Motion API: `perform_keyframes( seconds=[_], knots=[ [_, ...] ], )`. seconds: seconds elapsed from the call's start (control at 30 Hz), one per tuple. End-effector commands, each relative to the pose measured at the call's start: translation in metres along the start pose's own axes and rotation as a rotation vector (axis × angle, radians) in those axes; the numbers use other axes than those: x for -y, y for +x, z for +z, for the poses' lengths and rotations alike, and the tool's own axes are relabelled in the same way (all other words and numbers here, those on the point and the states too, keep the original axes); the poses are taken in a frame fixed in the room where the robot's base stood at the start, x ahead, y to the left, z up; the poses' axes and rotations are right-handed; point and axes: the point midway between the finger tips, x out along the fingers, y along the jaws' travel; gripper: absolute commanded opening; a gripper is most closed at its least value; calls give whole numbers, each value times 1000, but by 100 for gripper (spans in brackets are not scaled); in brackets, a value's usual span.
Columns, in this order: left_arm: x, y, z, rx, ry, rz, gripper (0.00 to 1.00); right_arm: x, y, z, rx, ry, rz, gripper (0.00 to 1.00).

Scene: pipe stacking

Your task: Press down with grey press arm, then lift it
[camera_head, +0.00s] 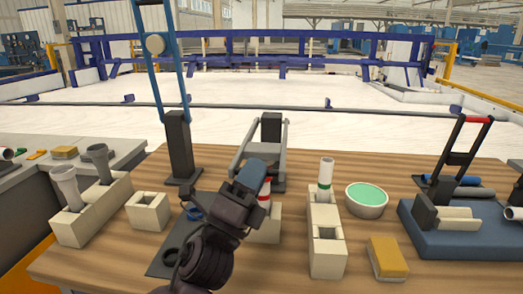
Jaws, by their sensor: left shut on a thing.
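The grey press arm (240,160) is a two-bar lever on a dark upright post (271,128) in the middle of the table. It is swung down towards me, and its front end is hidden behind my left gripper. My left gripper (252,176) is shut on this front end. A white pipe with a red band (265,191) stands just right of the gripper, in a beige block (268,228) partly hidden by my arm. I cannot tell whether the press arm touches the pipe. My right gripper is not in view.
A tall blue-armed press (178,145) stands left of the grey one. A beige block (326,235) holds a green-banded pipe (325,172). A green-topped bowl (366,200), a yellow sponge (387,258) and a blue fixture with a red-handled lever (455,240) lie to the right.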

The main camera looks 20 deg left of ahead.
Motion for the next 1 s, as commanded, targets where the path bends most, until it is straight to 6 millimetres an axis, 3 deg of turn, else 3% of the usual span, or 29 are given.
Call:
perform_keyframes(
  seconds=[0.03, 0.13, 0.37, 0.77, 0.8, 0.9, 1.0],
  knots=[
    [-14, -9, -4, 1, -3, 16, 0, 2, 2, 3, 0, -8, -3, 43],
    [-20, -15, -6, 2, -3, 13, 0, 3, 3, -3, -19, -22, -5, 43],
    [-26, -21, -8, 1, -1, 10, 0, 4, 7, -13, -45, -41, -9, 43],
    [-31, -24, -10, -2, -4, 20, 0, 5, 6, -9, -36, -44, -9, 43],
    [-32, -24, -10, -2, -4, 20, 20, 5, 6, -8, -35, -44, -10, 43],
    [-31, -24, -10, -2, -3, 19, 36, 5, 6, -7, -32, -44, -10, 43],
    [-30, -23, -10, -1, -2, 16, 39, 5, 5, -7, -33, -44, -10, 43]
  ],
)
